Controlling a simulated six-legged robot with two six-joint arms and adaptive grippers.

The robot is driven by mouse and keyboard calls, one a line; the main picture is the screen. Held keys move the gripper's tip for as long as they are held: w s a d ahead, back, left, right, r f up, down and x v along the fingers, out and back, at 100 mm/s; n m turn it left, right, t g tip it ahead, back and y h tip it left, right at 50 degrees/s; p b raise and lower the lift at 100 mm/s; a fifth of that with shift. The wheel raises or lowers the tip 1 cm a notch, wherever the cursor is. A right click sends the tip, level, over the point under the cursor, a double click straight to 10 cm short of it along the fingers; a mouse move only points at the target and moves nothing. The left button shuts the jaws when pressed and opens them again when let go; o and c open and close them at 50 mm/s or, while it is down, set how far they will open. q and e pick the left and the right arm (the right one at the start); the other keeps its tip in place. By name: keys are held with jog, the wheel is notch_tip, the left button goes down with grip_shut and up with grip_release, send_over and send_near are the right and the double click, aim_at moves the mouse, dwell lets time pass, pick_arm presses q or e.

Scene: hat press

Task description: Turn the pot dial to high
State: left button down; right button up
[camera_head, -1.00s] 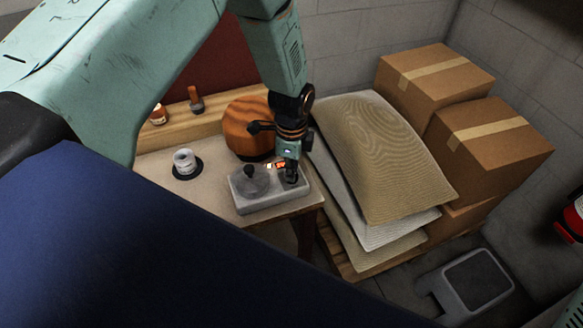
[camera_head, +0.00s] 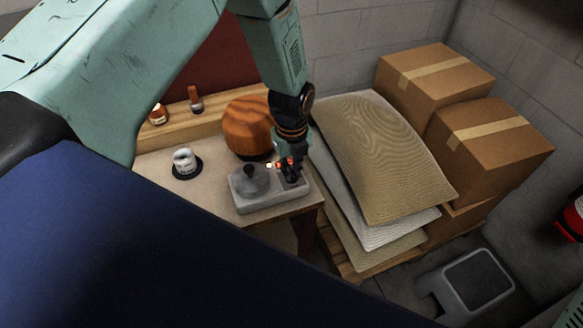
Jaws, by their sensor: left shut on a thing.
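The grey pot unit (camera_head: 262,203) sits at the front right corner of the small table, with a dark round lid and black knob (camera_head: 250,174) on its left part. My left gripper (camera_head: 289,172) points down over the right part of the unit. It is shut on the pot dial, which the fingers mostly hide. Small orange-red glints (camera_head: 279,163) show beside the fingers. The dial's setting cannot be read. My right gripper is not in view.
A wooden hat block (camera_head: 248,126) stands just behind the unit. A white spool-like item (camera_head: 185,160) sits on a black disc at left. Stacked sacks (camera_head: 385,160) and cardboard boxes (camera_head: 490,145) crowd the right. A grey step stool (camera_head: 476,280) is on the floor.

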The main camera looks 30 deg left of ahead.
pick_arm(q)
jog(key=shift+s+m, duration=0.1)
jog(key=shift+m, duration=0.6)
jog(key=c, duration=1.4)
grip_release()
jog(key=shift+r, duration=0.1)
notch_tip(320, 180, up, 12)
